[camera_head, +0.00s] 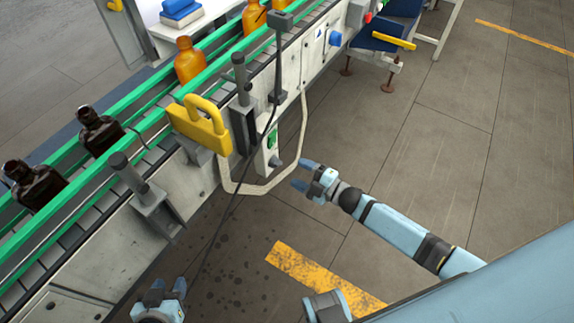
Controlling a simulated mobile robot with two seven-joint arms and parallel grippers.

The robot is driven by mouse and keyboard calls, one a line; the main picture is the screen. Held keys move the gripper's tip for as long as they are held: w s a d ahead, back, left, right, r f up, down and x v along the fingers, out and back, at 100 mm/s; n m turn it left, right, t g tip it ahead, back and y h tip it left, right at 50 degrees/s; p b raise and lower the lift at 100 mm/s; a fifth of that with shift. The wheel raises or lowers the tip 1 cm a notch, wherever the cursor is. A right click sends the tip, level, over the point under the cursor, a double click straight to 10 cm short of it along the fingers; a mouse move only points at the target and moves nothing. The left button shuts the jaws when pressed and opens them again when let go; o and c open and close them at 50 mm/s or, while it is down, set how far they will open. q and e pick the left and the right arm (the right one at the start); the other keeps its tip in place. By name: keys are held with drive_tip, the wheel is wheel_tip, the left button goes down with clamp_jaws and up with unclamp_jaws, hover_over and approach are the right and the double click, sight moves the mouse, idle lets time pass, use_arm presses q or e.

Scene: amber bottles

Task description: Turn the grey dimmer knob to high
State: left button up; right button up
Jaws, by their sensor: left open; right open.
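A small grey knob (275,161) sits low on a pale control box (264,155) on the side of the conveyor, below a green part. Its pointer setting is too small to tell. My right gripper (303,175) is open, with its blue fingertips pointing left toward the knob. It is a short way right of the knob, apart from it, with nothing between its fingers. My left gripper (166,288) is open and empty at the bottom left, in front of the conveyor's lower side and well away from the knob.
A pale cable (302,130) loops around the control box, close to my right fingertips. A black cable hangs nearby. A yellow padlock-shaped part (200,127), a blue knob (335,38) and amber bottles (189,61) are on the conveyor (185,190). The floor right is open.

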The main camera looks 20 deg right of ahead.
drive_tip(key=v, duration=0.7)
idle(0.3)
